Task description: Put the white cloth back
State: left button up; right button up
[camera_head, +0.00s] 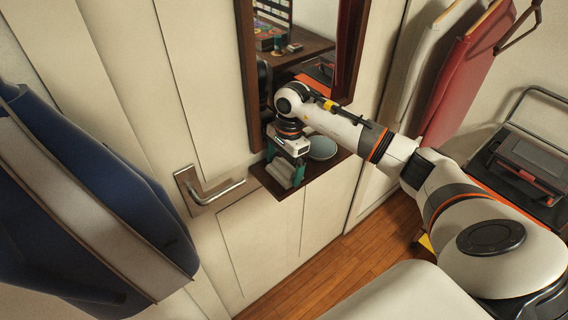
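A small pale, whitish bundle that looks like the white cloth (282,172) is at the left part of the small dark shelf (316,178) below the mirror. My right gripper (285,163) points down over this shelf, with its green fingers apart and the pale bundle between them. I cannot tell whether the fingers press on it or only stand around it, nor whether it rests on the shelf. A round pale dish (323,147) is on the shelf just right of the gripper. My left gripper is not in view.
A dark-framed mirror (356,50) rises behind the shelf and reflects a table with small things. A door handle (215,190) sticks out left of the shelf. Dark blue garments (90,190) hang at left, a red one (465,75) at right. A black case (525,165) stands at far right.

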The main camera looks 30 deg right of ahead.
jog(key=shift+r, duration=0.15)
notch_tip(320, 180, up, 12)
jog(key=d+b, duration=0.1)
jog(key=b, duration=0.3)
jog(key=shift+d+b, duration=0.25)
jog(key=shift+b, duration=0.05)
dwell(0.4)
